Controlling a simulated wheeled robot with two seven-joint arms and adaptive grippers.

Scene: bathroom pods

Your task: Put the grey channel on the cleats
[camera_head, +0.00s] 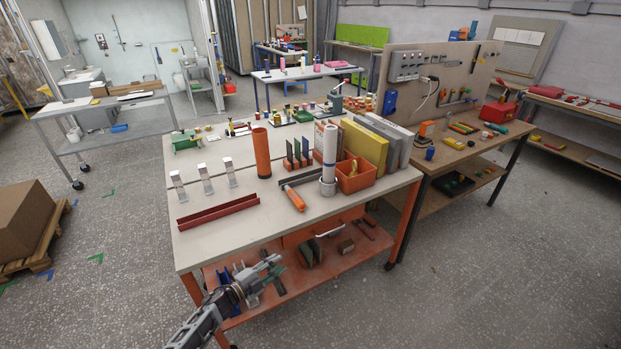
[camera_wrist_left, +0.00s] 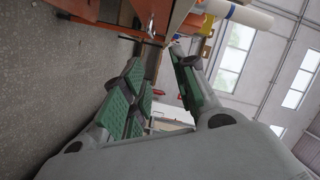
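Three pale upright blocks with metallic faces, likely the cleats, stand in a slanted row on the workbench's left part: left (camera_head: 178,186), middle (camera_head: 205,179) and right (camera_head: 229,172). Nothing lies across them. A long red channel (camera_head: 218,212) lies on the bench in front of them. My left gripper (camera_head: 278,272) is low in front of the bench's front edge. In the left wrist view, its green-padded fingers (camera_wrist_left: 158,88) are spread, with nothing held between them. My right gripper is not in view.
An orange lower shelf (camera_head: 335,262) holds blue and dark parts. Floor is free at the right front.

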